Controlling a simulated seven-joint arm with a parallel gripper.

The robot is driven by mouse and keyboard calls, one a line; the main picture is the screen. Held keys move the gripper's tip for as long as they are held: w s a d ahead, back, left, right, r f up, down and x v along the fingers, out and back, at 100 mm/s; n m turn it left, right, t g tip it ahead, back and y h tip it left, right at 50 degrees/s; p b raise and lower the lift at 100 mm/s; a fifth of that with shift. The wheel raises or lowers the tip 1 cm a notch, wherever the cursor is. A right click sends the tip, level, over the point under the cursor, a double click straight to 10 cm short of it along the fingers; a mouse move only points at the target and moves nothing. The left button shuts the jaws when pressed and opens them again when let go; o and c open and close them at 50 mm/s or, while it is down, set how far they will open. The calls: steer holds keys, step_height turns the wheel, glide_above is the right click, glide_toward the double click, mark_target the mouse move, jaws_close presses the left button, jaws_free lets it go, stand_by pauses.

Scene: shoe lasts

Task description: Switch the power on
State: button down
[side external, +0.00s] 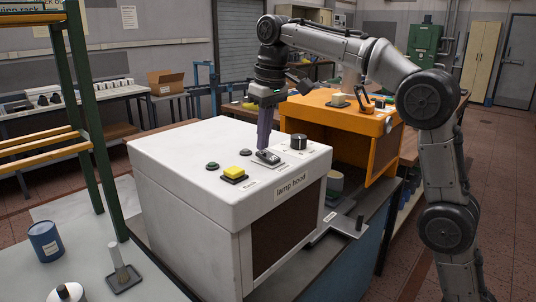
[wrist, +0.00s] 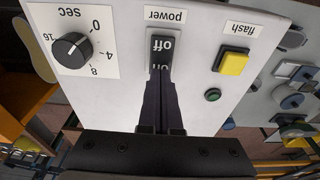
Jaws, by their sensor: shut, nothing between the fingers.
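The power switch (wrist: 162,46) is a black rocker on the white top of the lamp hood (side external: 185,150), under a "power" label. In the wrist view its "off" end shows clear, and the "on" end is partly covered by my fingers. My gripper (wrist: 158,82) is shut and empty, its fingertips at the "on" end of the rocker. In the side external view my gripper (side external: 263,149) points down at the switch (side external: 272,159), touching or nearly touching it. I cannot tell which way the rocker is tilted.
A yellow flash button (wrist: 233,62) and a small green button (wrist: 213,95) sit on one side of the switch, a black timer knob (wrist: 72,50) on the other. An orange hood (side external: 345,118) stands behind the white one.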

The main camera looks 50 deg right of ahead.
mark_target(263, 152)
steer(key=shift+f, duration=0.5)
steer(key=shift+r, duration=0.1)
steer(key=shift+w+r, duration=0.1)
steer(key=shift+r, duration=3.35)
